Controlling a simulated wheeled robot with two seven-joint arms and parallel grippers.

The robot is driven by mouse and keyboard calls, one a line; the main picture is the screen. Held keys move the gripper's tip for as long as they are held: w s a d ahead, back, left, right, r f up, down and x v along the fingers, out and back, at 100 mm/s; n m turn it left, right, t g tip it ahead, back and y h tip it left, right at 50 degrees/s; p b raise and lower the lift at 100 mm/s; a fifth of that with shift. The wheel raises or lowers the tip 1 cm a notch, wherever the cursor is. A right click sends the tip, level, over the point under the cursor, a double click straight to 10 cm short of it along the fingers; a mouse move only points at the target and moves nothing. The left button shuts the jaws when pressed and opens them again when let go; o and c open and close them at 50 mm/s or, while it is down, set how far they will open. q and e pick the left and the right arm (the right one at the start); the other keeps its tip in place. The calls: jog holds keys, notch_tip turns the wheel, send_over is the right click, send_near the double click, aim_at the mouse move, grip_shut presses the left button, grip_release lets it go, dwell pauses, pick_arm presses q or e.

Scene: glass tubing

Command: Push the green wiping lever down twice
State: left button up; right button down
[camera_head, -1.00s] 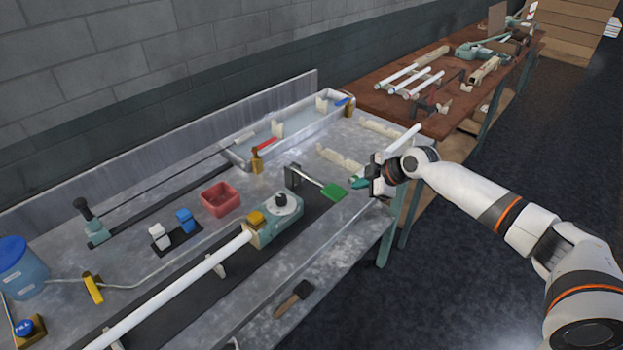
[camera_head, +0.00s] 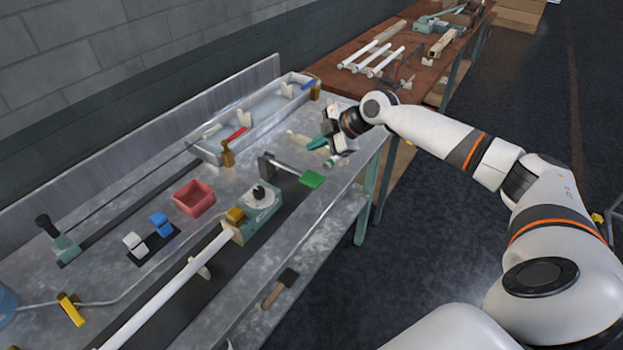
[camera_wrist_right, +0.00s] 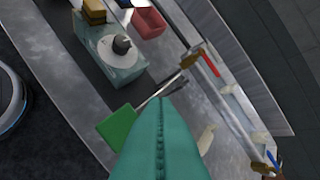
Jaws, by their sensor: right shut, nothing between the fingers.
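The green wiping lever (camera_head: 312,179) is a flat green paddle on a thin rod. The rod runs from an upright dark bracket (camera_head: 267,166) behind the teal box on the bench. My right gripper (camera_head: 316,143) has teal fingers, shut and empty. It is just beyond the paddle in the head view, and apart from it there. The height between fingers and lever is hard to tell. My left gripper is not in view.
A teal box with a round knob (camera_head: 261,193) stands left of the lever, with a long white tube (camera_head: 170,290) running from it. A red bin (camera_head: 194,198) and a long tray (camera_head: 207,155) lie behind.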

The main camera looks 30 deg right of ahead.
jog(key=b, duration=0.5)
send_near(305, 176)
jog(key=shift+r+x, duration=0.2)
jog(key=shift+x, duration=2.15)
jog(key=shift+w+a, duration=0.1)
jog(key=shift+a, duration=0.1)
jog(key=shift+f+b, duration=0.45)
jog(key=shift+b, duration=0.1)
